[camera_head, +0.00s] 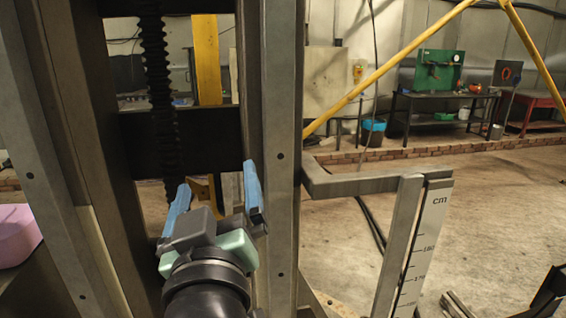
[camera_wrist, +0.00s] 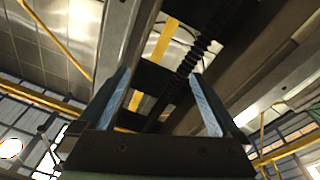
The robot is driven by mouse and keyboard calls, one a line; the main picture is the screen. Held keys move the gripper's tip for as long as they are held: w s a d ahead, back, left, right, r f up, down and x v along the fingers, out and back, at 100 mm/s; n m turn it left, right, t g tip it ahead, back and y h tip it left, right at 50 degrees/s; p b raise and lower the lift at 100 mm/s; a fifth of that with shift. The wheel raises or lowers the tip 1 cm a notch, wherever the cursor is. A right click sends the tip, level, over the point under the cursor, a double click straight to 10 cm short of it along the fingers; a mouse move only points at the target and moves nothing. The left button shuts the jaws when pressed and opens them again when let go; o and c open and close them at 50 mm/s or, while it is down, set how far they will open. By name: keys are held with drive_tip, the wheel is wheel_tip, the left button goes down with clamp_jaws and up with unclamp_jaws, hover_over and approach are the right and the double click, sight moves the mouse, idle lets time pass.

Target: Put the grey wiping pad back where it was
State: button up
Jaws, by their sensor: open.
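My gripper (camera_head: 217,177) is open and empty, with two blue fingers pointing up and away in front of a steel column. In the wrist view my gripper (camera_wrist: 160,74) shows its fingers spread, with nothing between them. I cannot make out the grey wiping pad in either view, nor the place where it was.
The steel column (camera_head: 280,150) stands close ahead, with a black bellows (camera_head: 157,75) inside its frame. A bracket (camera_head: 350,185) and a cm scale (camera_head: 428,235) jut out at the right. A pink object (camera_head: 15,235) is at the left edge. Open floor (camera_head: 490,210) lies right.

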drive_tip(key=s+d+r+m+t+h, duration=0.2)
drive_tip(key=s+d+r+m+t, duration=0.1)
drive_tip(key=r, duration=0.7)
drive_tip(key=s+d+r+m+t+h, duration=0.1)
drive_tip(key=s+d+r+m+t, duration=0.2)
drive_tip(key=s+d+r+t, duration=0.2)
drive_tip(key=s+d+r, duration=0.1)
drive_tip(key=s+r, duration=0.2)
drive_tip(key=r, duration=0.2)
drive_tip(key=shift+s+d+h, duration=0.25)
drive_tip(key=shift+d+h, duration=0.1)
drive_tip(key=shift+h, duration=0.05)
